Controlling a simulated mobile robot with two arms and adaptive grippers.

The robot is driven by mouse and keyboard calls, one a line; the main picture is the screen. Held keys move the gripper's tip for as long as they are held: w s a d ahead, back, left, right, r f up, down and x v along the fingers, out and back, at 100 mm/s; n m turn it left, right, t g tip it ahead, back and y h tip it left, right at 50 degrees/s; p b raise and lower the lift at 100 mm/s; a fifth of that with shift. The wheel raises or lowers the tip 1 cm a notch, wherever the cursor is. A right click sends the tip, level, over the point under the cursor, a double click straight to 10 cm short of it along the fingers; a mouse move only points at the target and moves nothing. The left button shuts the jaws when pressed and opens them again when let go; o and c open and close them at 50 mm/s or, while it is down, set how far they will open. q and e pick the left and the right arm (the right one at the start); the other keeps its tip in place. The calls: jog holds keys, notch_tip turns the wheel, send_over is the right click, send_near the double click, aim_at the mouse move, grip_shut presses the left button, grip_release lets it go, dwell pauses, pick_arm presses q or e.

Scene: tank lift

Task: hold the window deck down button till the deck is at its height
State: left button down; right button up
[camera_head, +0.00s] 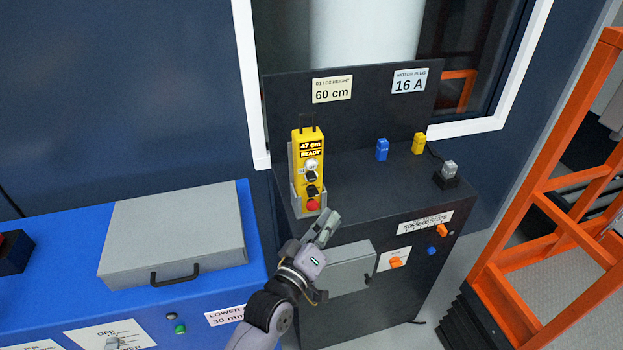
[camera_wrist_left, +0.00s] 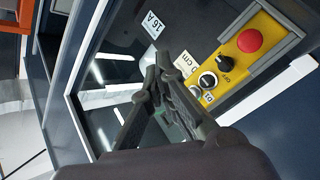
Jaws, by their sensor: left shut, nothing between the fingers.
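A yellow control pendant (camera_head: 298,160) stands upright in a grey holder on the black bench. Its display reads 47 cm and READY. Below it are a white button (camera_head: 312,165), black controls and a red mushroom button (camera_head: 313,205). In the left wrist view the pendant (camera_wrist_left: 266,62) appears turned, with its red button (camera_wrist_left: 248,40), black knob (camera_wrist_left: 227,67) and a pale round button (camera_wrist_left: 208,80). My left gripper (camera_head: 332,218) is shut and empty, just in front and right of the pendant's lower end, apart from the buttons. My left fingertips (camera_wrist_left: 158,72) partly hide the pendant's far end.
A sign reading 60 cm (camera_head: 332,89) and a 16 A sign (camera_head: 409,81) are on the back panel. Blue (camera_head: 382,150) and yellow (camera_head: 418,144) plugs stand on the bench. An orange frame (camera_head: 545,200) stands right; a blue cabinet (camera_head: 60,255) with a grey lid stands left.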

aim_at(312, 178)
pick_arm(q)
jog(key=shift+w+a+b, duration=0.45)
jog(key=shift+w+b, duration=0.25)
jog(key=shift+w, duration=0.7)
jog(key=shift+w+a+b, duration=0.5)
jog(key=shift+w+b, duration=0.25)
jog(key=shift+w, duration=0.65)
jog(key=shift+w+a+b, duration=0.45)
jog(key=shift+w+b, duration=0.25)
jog(key=shift+w, duration=0.7)
jog(key=shift+w, duration=0.1)
jog(key=shift+w+a, duration=0.1)
jog(key=shift+w, duration=0.2)
